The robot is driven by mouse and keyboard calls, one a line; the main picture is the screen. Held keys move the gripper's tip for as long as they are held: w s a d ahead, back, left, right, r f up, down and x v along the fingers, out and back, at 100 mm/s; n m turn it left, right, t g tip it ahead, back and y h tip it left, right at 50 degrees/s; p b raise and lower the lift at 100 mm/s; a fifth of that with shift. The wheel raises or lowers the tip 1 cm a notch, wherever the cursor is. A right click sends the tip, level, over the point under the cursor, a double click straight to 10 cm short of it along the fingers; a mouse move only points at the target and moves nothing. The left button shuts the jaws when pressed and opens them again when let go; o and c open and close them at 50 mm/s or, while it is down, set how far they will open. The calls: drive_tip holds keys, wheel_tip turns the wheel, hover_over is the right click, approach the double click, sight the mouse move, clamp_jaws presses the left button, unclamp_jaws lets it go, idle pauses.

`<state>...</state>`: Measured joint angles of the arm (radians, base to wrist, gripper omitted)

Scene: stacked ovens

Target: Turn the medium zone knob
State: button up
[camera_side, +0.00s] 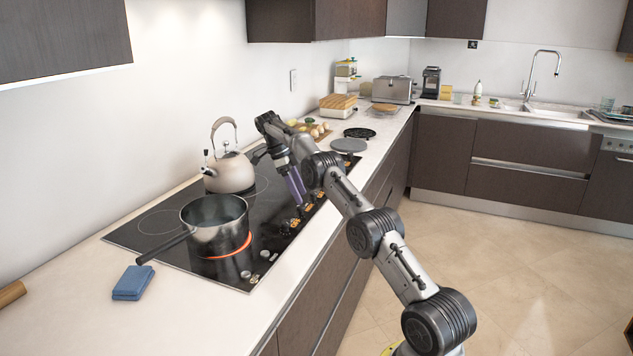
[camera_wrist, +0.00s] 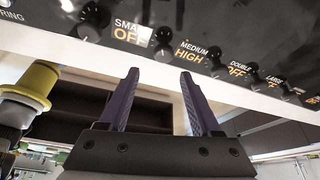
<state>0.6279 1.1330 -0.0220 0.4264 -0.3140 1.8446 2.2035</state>
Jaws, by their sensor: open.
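The "MEDIUM" label (camera_wrist: 193,50), with "HIGH" in orange under it, is printed on the black cooktop in the wrist view. A dark round knob stands at its left (camera_wrist: 163,38) and another at its right (camera_wrist: 213,51); I cannot tell surely which is the medium knob. My gripper (camera_wrist: 160,75) is open and empty, its two purple fingers apart. In the wrist view its tips lie below the label row, over the pale counter edge. In the side view my gripper (camera_side: 300,198) hangs over the front edge of the cooktop (camera_side: 160,247), hiding some knobs.
A saucepan (camera_side: 214,224) stands on a glowing red zone. A kettle (camera_side: 229,171) stands behind it. A folded blue cloth (camera_side: 132,282) lies on the counter at the left. The "SMALL" (camera_wrist: 131,31) and "DOUBLE" (camera_wrist: 240,68) labels flank the medium one, with knobs close together.

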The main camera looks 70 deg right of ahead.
drive_tip(key=s+a+r, duration=0.9)
drive_tip(key=s, duration=0.1)
drive_tip(key=shift+r, duration=0.15)
idle(0.4)
drive_tip(key=shift+a, duration=0.1)
